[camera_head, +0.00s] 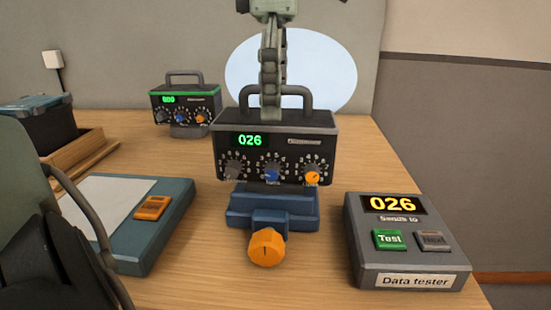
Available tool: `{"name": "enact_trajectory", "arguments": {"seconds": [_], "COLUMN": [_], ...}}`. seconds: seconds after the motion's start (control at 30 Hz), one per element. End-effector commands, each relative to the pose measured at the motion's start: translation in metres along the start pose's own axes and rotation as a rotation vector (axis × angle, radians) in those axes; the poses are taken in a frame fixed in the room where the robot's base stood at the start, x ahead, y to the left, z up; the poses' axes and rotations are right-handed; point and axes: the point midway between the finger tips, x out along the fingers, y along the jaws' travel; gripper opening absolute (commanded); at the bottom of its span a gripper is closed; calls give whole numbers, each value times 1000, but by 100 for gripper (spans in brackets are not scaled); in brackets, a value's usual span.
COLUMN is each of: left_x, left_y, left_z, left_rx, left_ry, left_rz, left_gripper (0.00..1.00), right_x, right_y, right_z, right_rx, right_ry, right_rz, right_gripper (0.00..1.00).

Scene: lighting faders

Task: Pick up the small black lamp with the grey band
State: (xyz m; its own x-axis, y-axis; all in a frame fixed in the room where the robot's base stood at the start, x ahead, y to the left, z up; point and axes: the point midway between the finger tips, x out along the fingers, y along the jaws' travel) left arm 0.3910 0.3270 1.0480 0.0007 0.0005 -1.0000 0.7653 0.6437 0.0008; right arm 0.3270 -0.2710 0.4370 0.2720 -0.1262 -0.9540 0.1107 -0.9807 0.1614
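No thing of an obvious lamp shape shows. The nearest match is a small black boxed unit (320,147) with a green 026 display, three dials and a grey top handle. It sits upright on a blue base (262,212) with an orange knob (266,247). Its upper edge looks dark grey. My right gripper (271,105) points down from above at the middle of the handle, one finger in front of it. The other finger is hidden, so its grip is unclear. My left arm is close at the lower left; its dark gripper part (55,265) shows no fingertips.
A similar black unit with a green band (204,98) stands at the back left. A grey data tester (362,280) showing 026 is at the right. A blue slab (180,205) with paper and an orange piece lies left. A wooden tray (90,152) is farther left.

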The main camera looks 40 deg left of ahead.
Motion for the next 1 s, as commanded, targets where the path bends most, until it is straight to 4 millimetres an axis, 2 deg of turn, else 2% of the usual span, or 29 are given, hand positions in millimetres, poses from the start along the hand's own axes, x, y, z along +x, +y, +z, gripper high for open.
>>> {"name": "enact_trajectory", "arguments": {"seconds": [0.1,0.2,0.47,1.0], "left_x": [19,26,28,28], "left_y": [0,0,0,0], "left_z": [-1,0,0,0], "left_rx": [0,0,-1,-1], "left_ry": [1,0,0,0], "left_rz": [-2,-1,0,-1], "left_gripper": [93,93,92,25], "right_x": [0,-2,-3,-3], "right_y": [1,2,2,0], "right_z": [2,2,1,-5], "right_rx": [-2,-4,-5,-2], "right_ry": [-4,-7,-5,6], "right_rz": [2,4,4,0], "right_gripper": [0,0,0,0]}}
